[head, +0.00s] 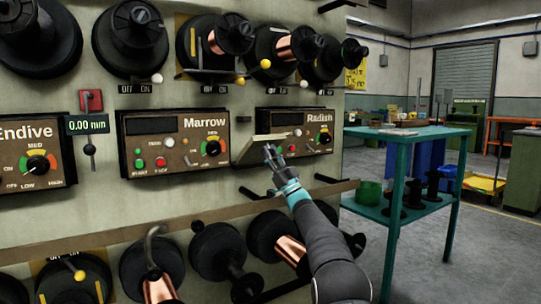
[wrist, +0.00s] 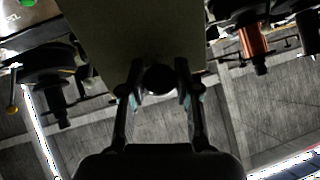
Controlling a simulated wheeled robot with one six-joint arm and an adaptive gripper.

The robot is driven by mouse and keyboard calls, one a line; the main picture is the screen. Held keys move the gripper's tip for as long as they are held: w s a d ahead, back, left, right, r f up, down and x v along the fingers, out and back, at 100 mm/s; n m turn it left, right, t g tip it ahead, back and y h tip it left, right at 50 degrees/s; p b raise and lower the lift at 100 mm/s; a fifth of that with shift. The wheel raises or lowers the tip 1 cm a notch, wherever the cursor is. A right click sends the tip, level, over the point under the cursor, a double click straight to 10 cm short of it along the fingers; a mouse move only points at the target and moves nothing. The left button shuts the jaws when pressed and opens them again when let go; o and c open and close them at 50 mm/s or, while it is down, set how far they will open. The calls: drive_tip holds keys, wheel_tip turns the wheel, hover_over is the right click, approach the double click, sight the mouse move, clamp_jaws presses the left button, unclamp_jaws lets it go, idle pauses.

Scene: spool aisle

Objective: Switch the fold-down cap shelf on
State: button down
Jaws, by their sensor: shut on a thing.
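A cream flap, which looks like the fold-down cap shelf (head: 256,151), juts out in front of the left part of the Radish panel (head: 313,118), tilted in the head view. In the wrist view its broad olive face (wrist: 118,32) fills the top middle. My gripper (head: 271,154) is at the flap's near right edge. In the wrist view, a dark round knob (wrist: 159,78) sits between my fingertips at the flap's edge, and the fingers are shut on it. The flap hides the Radish panel's left part. Its hinge is not clearly visible.
The Marrow panel (head: 180,143) is just left, with spools (head: 208,50) above. A wooden rail (head: 120,240) and more spools run below, close to my arm. A teal table (head: 400,140) with dark spools on its lower shelf stands at right. Open floor (head: 470,240) lies beyond it.

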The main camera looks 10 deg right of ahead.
drive_tip(key=c, duration=0.8)
unclamp_jaws()
drive_tip(key=shift+s+d+f, duration=0.2)
drive_tip(key=shift+d+f, duration=0.15)
drive_tip(key=shift+f, duration=0.15)
drive_tip(key=v, duration=1)
drive_tip(key=shift+s+d+f, duration=0.1)
drive_tip(key=shift+s+f, duration=0.1)
drive_tip(key=shift+f, duration=0.05)
